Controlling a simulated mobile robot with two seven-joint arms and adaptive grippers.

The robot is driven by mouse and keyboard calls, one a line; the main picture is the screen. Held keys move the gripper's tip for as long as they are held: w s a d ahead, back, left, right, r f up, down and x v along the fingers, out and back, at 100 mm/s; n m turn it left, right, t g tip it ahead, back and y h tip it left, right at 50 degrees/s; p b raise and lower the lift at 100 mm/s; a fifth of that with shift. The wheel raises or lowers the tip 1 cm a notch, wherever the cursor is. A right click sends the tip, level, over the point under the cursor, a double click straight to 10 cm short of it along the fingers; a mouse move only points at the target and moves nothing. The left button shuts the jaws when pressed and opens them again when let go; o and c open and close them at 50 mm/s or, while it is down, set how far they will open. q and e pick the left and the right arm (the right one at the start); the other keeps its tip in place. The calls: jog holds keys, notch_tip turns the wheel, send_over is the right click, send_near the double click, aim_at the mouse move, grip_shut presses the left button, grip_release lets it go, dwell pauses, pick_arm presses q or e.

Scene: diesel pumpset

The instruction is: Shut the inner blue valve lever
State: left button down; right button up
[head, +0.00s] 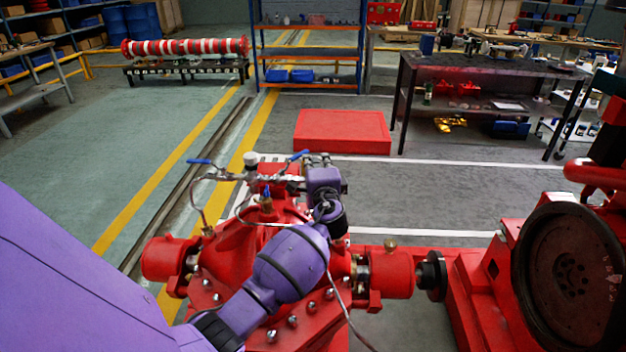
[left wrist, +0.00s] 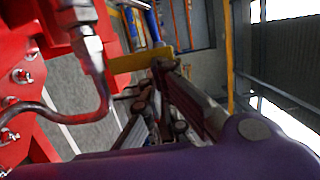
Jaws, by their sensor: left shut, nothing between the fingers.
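Two blue valve levers show on the thin metal pipework above the red pump (head: 215,245) in the head view. The outer lever (head: 199,161) lies nearly level at the left end. The inner lever (head: 299,155) slants up to the right, close beside my left gripper (head: 320,159). My left gripper is shut with nothing held, just right of the inner lever; whether they touch is unclear. In the left wrist view the gripper's dark fingers (left wrist: 163,68) are close together, and the lever cannot be made out clearly. My right gripper is not in view.
A metal fitting and bent pipe (left wrist: 92,55) stand close to the gripper in the left wrist view. A large dark flywheel (head: 568,265) is at the right. A red block (head: 342,131) lies on the floor behind the pump, with open floor around it.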

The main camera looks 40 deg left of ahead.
aim_at(306, 151)
pick_arm(q)
jog(key=a+n+g+y+b, duration=0.1)
jog(key=g, duration=0.1)
jog(key=w+a+n+g+y+b, duration=0.1)
jog(key=a+n+g+b, duration=0.1)
jog(key=a+n+g+y+b, duration=0.1)
jog(key=n+g+y+b, duration=0.1)
jog(key=shift+w+a+f+g, duration=0.2)
jog(key=shift+w+g, duration=0.1)
jog(key=shift+w, duration=0.1)
jog(key=shift+a+r, duration=0.15)
jog(key=shift+a, duration=0.15)
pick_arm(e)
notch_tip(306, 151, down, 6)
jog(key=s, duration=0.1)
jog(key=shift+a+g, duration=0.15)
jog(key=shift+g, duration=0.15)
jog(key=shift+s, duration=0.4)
pick_arm(q)
jog(key=shift+w, duration=0.1)
